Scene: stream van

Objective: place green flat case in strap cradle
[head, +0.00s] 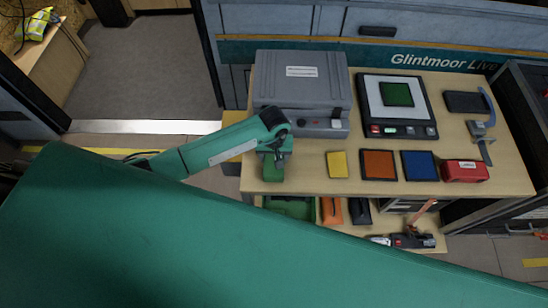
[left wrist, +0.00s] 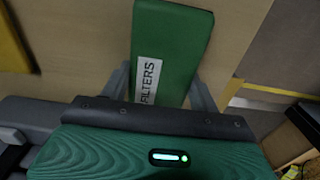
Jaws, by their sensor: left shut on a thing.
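A green flat case (left wrist: 178,45) with a white "FILTERS" label lies between the fingers of my left gripper (left wrist: 168,92) in the left wrist view. In the head view the case (head: 272,170) shows as a small green block under my left gripper (head: 275,152), at the left front corner of the workbench. The gripper is shut on the case. Whether the case touches the bench top is unclear. A dark flat piece (head: 463,102) with a blue strap (head: 487,103) lies at the bench's right end; it may be the strap cradle. My right gripper is out of view.
On the bench (head: 310,178) stand a grey case (head: 300,85), a black scale-like device (head: 397,108) bearing a green square (head: 396,93), yellow (head: 337,164), orange (head: 379,164) and blue (head: 420,165) flat pieces, a red box (head: 465,171) and a grey clamp (head: 482,134). A lower shelf holds tools.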

